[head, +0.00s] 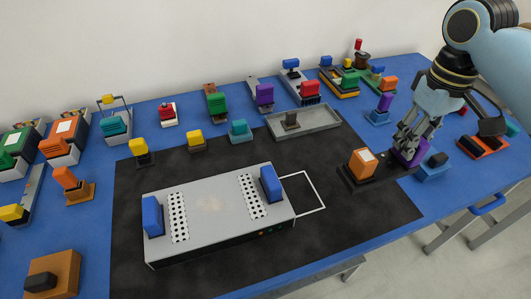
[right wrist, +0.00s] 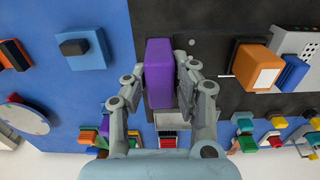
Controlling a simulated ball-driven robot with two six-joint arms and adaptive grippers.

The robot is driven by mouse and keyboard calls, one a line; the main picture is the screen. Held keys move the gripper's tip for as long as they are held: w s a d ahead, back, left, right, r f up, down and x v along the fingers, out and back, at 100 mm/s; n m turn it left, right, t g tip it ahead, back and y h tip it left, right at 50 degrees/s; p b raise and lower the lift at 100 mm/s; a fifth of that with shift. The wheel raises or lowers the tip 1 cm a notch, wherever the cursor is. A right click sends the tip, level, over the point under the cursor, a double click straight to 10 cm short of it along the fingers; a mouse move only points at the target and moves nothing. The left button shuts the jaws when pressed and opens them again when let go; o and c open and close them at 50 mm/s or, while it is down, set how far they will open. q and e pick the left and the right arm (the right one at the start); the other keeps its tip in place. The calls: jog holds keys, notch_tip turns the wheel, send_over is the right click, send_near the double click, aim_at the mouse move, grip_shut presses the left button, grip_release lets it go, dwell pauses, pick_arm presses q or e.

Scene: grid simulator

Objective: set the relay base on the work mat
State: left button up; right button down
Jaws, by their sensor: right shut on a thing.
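The relay base appears to be a dark plate (head: 376,177) carrying an orange block (head: 362,163) with a white label and a purple block (head: 408,151) at its right end. My right gripper (head: 408,146) is shut on the purple block; the right wrist view shows that block (right wrist: 159,70) between both fingers. The plate is over the right edge of the black work mat (head: 370,220); I cannot tell whether it touches. The orange block also shows in the right wrist view (right wrist: 252,68). My left gripper is not in view.
A grey box with blue handles (head: 215,212) fills much of the mat, beside a white outline (head: 322,196). A grey tray (head: 318,119) lies at the mat's back edge. A blue block with a dark top (head: 434,168) stands close right of my gripper. The mat's front right is clear.

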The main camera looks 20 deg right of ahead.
jog(key=shift+w+f, duration=0.1)
jog(key=shift+w, duration=0.15)
pick_arm(q)
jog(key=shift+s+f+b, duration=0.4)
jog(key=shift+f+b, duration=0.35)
jog(key=shift+b, duration=0.05)
pick_arm(e)
jog(key=shift+w+a+f, duration=0.1)
jog(key=shift+w+f, duration=5.2)
jog(key=shift+w, duration=0.2)
jog(key=shift+f, duration=0.1)
jog(key=c, duration=1.1)
grip_release()
jog(key=shift+o, duration=0.2)
